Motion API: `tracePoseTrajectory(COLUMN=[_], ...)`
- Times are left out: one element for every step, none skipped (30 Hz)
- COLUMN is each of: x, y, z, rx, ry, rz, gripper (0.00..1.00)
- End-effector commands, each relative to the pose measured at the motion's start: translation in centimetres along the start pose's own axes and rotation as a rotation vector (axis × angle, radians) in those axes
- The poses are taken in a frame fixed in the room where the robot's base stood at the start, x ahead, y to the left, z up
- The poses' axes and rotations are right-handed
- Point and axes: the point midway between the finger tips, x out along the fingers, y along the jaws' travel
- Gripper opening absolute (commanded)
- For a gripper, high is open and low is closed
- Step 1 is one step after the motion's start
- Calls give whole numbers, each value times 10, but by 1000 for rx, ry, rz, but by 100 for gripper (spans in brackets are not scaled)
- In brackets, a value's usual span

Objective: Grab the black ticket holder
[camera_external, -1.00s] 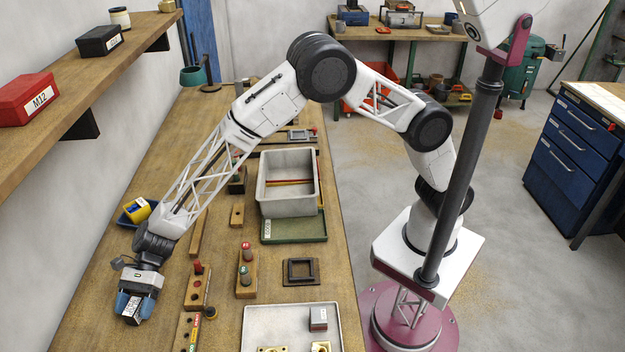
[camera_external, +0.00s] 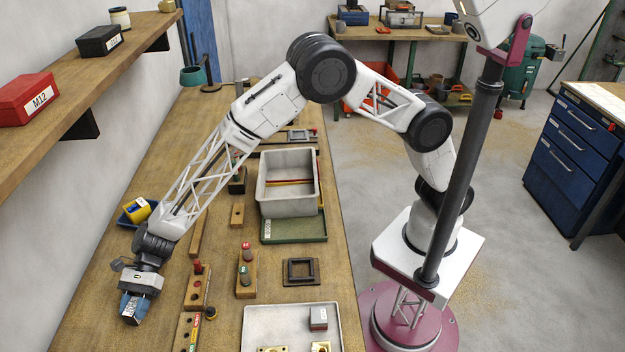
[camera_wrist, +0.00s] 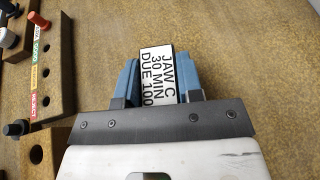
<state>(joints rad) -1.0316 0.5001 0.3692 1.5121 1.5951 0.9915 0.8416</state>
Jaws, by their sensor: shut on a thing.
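The ticket holder (camera_wrist: 158,75) is a small dark-edged block with a white label in black print, reading "JAW C 30 MIN DUE 100" in the wrist view. My gripper (camera_wrist: 157,82) has its two blue fingers closed on the holder's left and right sides. In the external view my gripper (camera_external: 134,306) is low over the bench's front left, with the holder (camera_external: 128,308) between its fingers. Most of the holder's body is hidden by the fingers, and I cannot tell whether it touches the bench.
A wooden block with coloured labels (camera_external: 190,330) and a peg block (camera_external: 198,288) stand right of my gripper. A grey tray (camera_external: 250,335) lies at the front right. A blue bin with a yellow item (camera_external: 137,209) sits behind. Bare bench (camera_external: 90,325) lies left.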

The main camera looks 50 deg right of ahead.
Motion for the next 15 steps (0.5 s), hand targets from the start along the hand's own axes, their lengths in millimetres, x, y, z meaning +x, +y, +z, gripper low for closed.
tracePoseTrajectory(x=[0, 0, 0, 0, 0, 0, 0, -1, -1, -2, -2, -4, -5, -6, -8], y=[0, 0, 0, 0, 0, 0, 0, 0, 0, 0, 0, 0, 0, 0, 0], z=[0, 0, 0, 0, 0, 1, 1, 2, 3, 5, 6, 9, 12, 14, 18], rx=[0, 0, 0, 0, 0, 0, 0, 0, -1, -1, -1, -1, -1, -2, -2], ry=[0, 0, 0, 0, 0, 0, 0, 0, -1, -1, -1, -1, -1, -1, -1], rz=[0, 0, 0, 0, 0, 0, 0, 0, 0, -1, -1, -1, -1, -1, -1], gripper=[9, 9, 9, 9, 9, 9, 9, 9, 9, 9, 9, 9, 9, 9, 9])
